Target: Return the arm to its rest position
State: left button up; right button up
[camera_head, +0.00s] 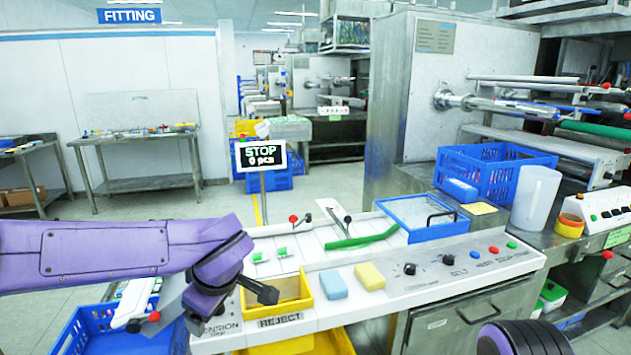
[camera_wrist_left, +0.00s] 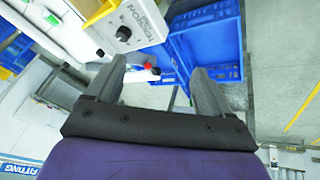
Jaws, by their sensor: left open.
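My left arm (camera_head: 100,250) is purple and reaches in from the left in the head view, over the left end of the white control panel. My left gripper (camera_head: 232,306) points down beside the yellow reject tray (camera_head: 292,305). In the left wrist view my left gripper (camera_wrist_left: 157,70) has its two dark fingers spread apart with nothing held between them. A dark rounded part of mine (camera_head: 525,340) shows at the bottom right of the head view. My right gripper is not seen.
A blue sponge-like block (camera_head: 333,285) and a yellow one (camera_head: 370,276) lie on the panel. A stop display (camera_head: 260,155) stands behind it. A blue crate (camera_head: 95,335) is below my left arm.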

pick_arm(q)
jog(key=s+a+f+m+t+y, duration=0.1)
jog(key=s+a+f+t, duration=0.15)
jog(key=f, duration=0.95)
jog(key=s+a+f+t+y, duration=0.15)
jog(key=a+f, duration=0.25)
jog(key=f, duration=0.8)
jog(key=s+a+f+m+g+h, duration=0.1)
jog(key=s+f+m, duration=0.1)
jog(key=s+f, duration=0.3)
jog(key=s+a+f+m+g, duration=0.2)
jog(key=s+f, duration=0.3)
jog(key=s, duration=0.7)
jog(key=s+a+f+m+g+h, duration=0.1)
jog(key=s+a+f+m, duration=0.1)
jog(key=s+f, duration=0.3)
jog(key=s, duration=0.3)
jog(key=shift+s+a+f+g+h, duration=0.2)
jog(key=shift+f+g+h, duration=0.05)
jog(key=shift+g+h, duration=0.15)
